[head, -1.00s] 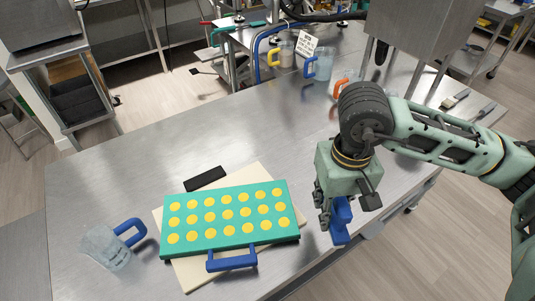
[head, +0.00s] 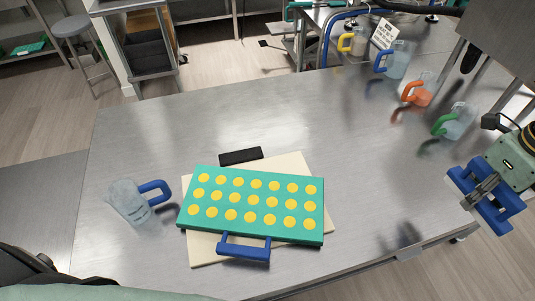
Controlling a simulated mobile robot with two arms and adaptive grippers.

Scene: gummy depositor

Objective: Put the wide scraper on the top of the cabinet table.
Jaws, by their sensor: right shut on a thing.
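My right gripper (head: 482,190) is at the right edge of the head view, shut on a blue tool that looks like the wide scraper (head: 502,217). The gripper's fingers cover the middle of the tool, and its blue bars show on both sides. It is held in the air by the front right edge of the steel table (head: 330,115), which appears to be the cabinet table. I cannot tell its exact height. Part of my left arm shows at the bottom left, but its gripper is out of view.
A teal mould with yellow rounds (head: 252,206) lies on a cream board (head: 200,250). A black bar (head: 241,156) lies behind it. A blue-handled jug (head: 132,203) stands left. Jugs with orange (head: 417,92) and green (head: 455,123) handles stand back right. The table's middle is clear.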

